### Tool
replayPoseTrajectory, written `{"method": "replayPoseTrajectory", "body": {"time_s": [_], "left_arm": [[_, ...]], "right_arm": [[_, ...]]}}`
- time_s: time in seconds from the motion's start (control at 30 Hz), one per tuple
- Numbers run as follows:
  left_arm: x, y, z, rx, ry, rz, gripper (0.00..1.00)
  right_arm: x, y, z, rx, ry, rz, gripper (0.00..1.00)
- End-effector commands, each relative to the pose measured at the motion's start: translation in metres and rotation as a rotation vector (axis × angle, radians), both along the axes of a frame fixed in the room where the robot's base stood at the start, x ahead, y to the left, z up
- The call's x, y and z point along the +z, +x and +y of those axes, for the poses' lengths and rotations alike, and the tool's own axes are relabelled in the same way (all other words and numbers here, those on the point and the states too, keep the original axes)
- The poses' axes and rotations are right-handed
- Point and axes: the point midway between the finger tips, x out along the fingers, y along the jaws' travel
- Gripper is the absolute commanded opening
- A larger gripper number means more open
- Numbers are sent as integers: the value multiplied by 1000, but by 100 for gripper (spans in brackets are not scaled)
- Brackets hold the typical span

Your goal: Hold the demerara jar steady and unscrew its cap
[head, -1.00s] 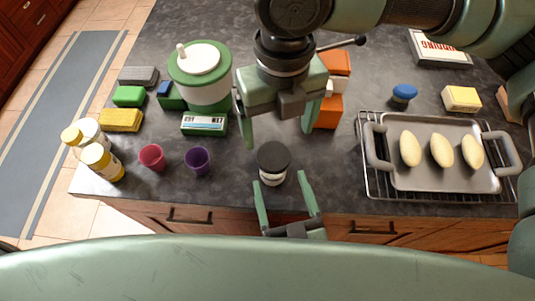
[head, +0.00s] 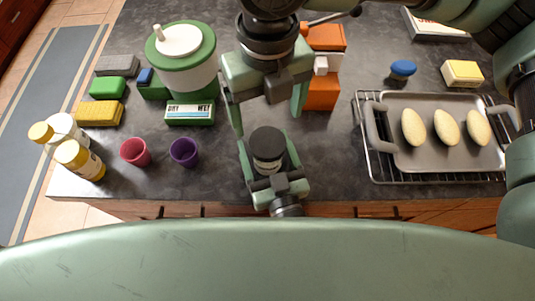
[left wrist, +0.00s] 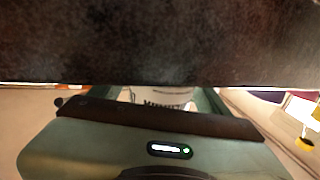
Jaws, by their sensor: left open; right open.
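The demerara jar (head: 268,164) stands upright near the counter's front edge, with a wide black cap (head: 266,141) on top. My left gripper (head: 268,153) reaches in from the front edge, open, with one finger on each side of the jar. In the left wrist view, part of the jar's white, lettered label (left wrist: 163,97) shows between the fingers; a dark surface hides the rest. My right gripper (head: 266,118) hangs above and just behind the cap, open and pointing down, its fingers spread wider than the cap. Whether any finger touches the jar cannot be told.
Left of the jar stand a purple cup (head: 184,152), a red cup (head: 135,151) and yellow-capped bottles (head: 79,160). A green-and-white canister (head: 186,70) stands behind them. An orange box (head: 322,92) is behind right; a tray (head: 406,166) on a rack is at right.

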Motion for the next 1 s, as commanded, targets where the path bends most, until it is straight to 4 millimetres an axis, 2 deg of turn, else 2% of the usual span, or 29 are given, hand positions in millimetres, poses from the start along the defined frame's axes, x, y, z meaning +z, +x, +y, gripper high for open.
{"method": "replayPoseTrajectory", "body": {"time_s": [0.13, 0.37, 0.4, 0.43, 0.67, 0.73, 0.8, 0.93, 1.0], "left_arm": [[0, 8, 3, 0, -1, 2, 77], [-1, 9, 3, -1, 0, 2, 77], [-1, 8, 3, 0, 1, 1, 75], [-1, 8, 3, 0, 1, 1, 66], [-1, 8, 3, 0, 1, 1, 2], [-1, 8, 3, 0, 1, 1, 0], [-1, 8, 3, 0, 0, 2, 0], [-1, 8, 3, 0, 0, 2, 0], [-1, 8, 3, 0, 0, 2, 0]], "right_arm": [[0, 0, 0, 0, 0, 0, 83], [0, 0, 0, 0, 0, 0, 83], [0, 0, 0, 0, 0, 0, 83], [0, 0, 0, 0, 0, 0, 83], [0, 0, 0, 0, 0, 0, 83], [0, 0, 0, 0, 0, 0, 83], [0, 0, 0, -1, 0, 0, 74], [0, 0, 0, -54, 0, 0, 74], [0, 0, 0, -133, 0, 0, 74]]}}
